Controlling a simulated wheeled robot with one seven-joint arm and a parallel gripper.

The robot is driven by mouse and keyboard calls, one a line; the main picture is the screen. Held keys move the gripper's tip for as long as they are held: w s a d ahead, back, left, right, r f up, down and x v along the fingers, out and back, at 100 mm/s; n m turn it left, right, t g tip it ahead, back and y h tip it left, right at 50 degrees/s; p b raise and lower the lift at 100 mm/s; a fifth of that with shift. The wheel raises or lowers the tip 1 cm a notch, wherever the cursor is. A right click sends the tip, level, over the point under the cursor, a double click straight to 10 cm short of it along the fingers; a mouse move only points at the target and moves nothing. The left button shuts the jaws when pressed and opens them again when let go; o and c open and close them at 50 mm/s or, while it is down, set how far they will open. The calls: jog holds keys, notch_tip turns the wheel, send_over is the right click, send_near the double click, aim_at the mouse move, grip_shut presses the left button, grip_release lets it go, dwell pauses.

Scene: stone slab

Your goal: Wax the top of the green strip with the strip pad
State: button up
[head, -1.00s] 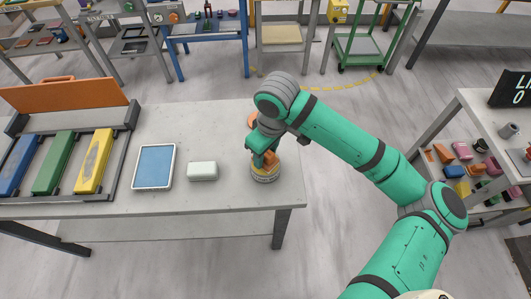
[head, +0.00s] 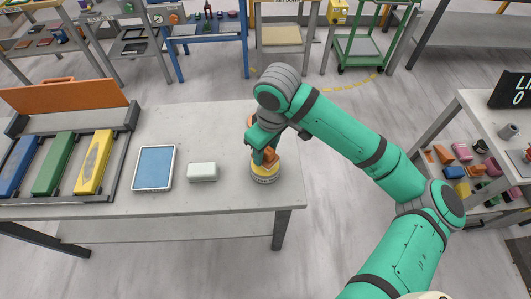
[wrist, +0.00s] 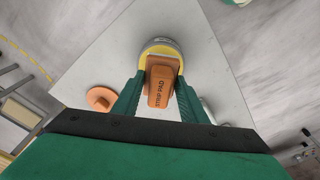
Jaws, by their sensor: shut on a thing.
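The green strip (head: 53,163) lies in a dark rack at the left of the slab in the head view, between a blue strip and a yellow strip. My gripper (wrist: 160,92) is shut on the orange strip pad (wrist: 160,84), whose label reads "STRIP PAD" in the wrist view. The pad is held over a round yellow tin (head: 265,174) near the slab's right edge. The tin also shows behind the pad in the wrist view (wrist: 160,46). The pad hides the tin's inside, and I cannot tell whether it touches the contents.
The blue strip (head: 17,165) and the worn yellow strip (head: 93,163) flank the green one. A blue-topped tray (head: 153,168) and a white block (head: 202,172) lie between rack and tin. An orange round piece (wrist: 101,98) lies beside the tin. The slab's back middle is clear.

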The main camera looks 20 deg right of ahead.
jog(key=shift+r, duration=2.35)
jog(key=shift+d, duration=0.1)
